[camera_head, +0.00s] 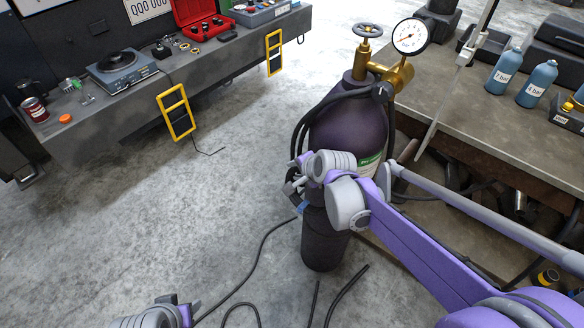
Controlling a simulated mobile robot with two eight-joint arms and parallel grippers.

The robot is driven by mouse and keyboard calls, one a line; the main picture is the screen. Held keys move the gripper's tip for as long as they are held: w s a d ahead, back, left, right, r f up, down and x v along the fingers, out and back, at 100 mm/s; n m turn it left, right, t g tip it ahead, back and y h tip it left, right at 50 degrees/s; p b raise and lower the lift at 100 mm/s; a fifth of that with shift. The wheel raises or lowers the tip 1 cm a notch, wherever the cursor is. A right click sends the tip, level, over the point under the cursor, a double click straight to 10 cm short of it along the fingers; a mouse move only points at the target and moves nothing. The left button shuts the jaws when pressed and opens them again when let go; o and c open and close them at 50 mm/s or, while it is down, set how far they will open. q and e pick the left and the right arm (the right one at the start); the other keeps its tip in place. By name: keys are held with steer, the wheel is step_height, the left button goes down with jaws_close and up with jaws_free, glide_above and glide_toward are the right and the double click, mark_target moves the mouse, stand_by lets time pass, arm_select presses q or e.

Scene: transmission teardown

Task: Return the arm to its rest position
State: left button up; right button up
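My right arm (420,255), purple and grey, reaches in from the lower right. Its folded wrist is in front of the dark gas cylinder. My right gripper (294,190) is small and dark at the wrist's left end, beside the cylinder in the picture. I cannot tell whether its fingers are open or shut, and no held object is clear. Only a grey and purple end part of my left arm (155,317) shows at the bottom edge. Its fingers are too cut off to read.
The gas cylinder (345,130) with brass valve and gauge (410,36) stands by the right workbench (470,100). Blue bottles (537,84) stand on that bench. A left bench (150,95) holds a scale and red toolbox. Hoses cross the floor; the left-centre floor (150,220) is clear.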

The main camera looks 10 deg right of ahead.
steer(key=d+p+v, duration=0.1)
steer(key=v, duration=0.7)
steer(key=s+d+n+g+h+p, duration=0.1)
steer(key=s+n+p, duration=0.7)
steer(key=s, duration=1.4)
steer(key=n+g+h, duration=0.1)
steer(key=n, duration=0.4)
steer(key=shift+d+r, duration=0.25)
steer(key=shift+d, duration=0.15)
stand_by(1.6)
